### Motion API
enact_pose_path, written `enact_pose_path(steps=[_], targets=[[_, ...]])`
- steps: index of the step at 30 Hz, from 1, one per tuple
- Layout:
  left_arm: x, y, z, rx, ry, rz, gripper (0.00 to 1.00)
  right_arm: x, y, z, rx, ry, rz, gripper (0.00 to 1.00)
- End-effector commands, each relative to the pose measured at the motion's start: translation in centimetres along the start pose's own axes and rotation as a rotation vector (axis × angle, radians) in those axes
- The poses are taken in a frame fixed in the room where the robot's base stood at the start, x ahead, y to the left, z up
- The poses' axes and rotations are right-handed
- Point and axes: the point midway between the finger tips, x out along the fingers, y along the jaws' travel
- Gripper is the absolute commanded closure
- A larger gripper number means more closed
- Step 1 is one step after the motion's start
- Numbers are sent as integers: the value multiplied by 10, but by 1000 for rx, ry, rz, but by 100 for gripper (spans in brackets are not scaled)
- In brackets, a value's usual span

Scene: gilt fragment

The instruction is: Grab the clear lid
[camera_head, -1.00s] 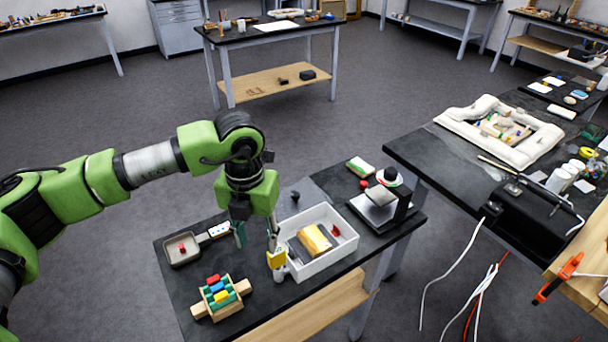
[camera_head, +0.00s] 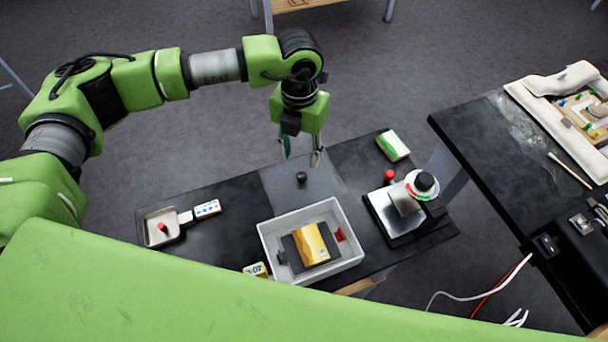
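The clear lid (camera_head: 322,185) is a flat see-through sheet with a small black knob (camera_head: 301,178). It lies on the black table (camera_head: 231,200), behind the white box (camera_head: 350,266). My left gripper (camera_head: 301,156) points down with its fingers apart and nothing between them. In the picture it is just above the knob; I cannot tell the height between them. My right gripper is not in view.
The white box holds a yellow block (camera_head: 309,243) on a dark piece and a red bit. A small tray (camera_head: 161,228) is at left, a scale-like device (camera_head: 397,211) at right and a green-white block (camera_head: 393,146) behind it. My green body covers the near side.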

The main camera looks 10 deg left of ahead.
Motion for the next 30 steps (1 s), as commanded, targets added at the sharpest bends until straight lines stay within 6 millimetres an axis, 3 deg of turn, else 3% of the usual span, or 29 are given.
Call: enact_pose_path(steps=[4, 9, 14, 21, 30], targets=[[24, 0, -1, -2, 3, 1, 61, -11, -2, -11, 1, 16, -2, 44], [38, 0, 0, 0, 0, 1, 61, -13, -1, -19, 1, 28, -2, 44], [49, -2, -1, 0, 2, 1, 61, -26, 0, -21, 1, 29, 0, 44], [83, -5, -1, -2, 1, 1, 61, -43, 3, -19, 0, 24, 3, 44], [92, -5, 0, 0, -1, 0, 61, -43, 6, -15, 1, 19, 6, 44]])
